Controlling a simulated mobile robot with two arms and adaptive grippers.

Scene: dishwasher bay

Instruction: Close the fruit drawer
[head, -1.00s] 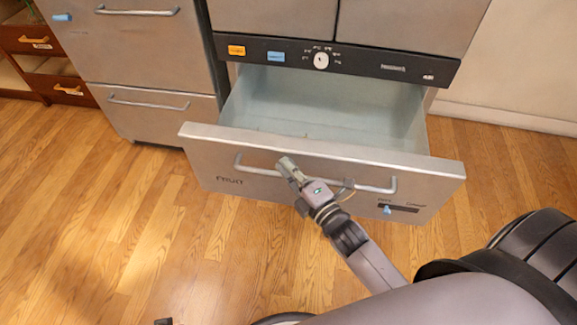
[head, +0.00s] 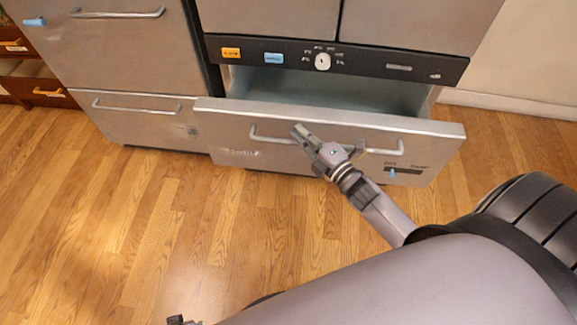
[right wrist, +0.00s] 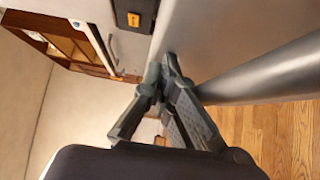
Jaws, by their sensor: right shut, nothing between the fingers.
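The fruit drawer (head: 228,133) is a metal-fronted drawer low in the appliance, partly pulled out. A strip of its pale interior (head: 330,90) shows behind the front. Its bar handle (head: 268,138) runs across the front and also shows large in the right wrist view (right wrist: 265,75). My right gripper (head: 298,131) is shut and empty, at the drawer front by the handle's left half. In the right wrist view its fingertips (right wrist: 168,72) meet near the metal front; contact is unclear. A small dark piece at the bottom edge of the head view may be my left gripper (head: 180,320).
Above the drawer is a black control panel (head: 395,68) with an orange button (head: 231,53), a blue button (head: 274,58) and a white knob (head: 322,62). A closed metal drawer (head: 140,115) stands left. Wooden floor (head: 100,230) in front is clear.

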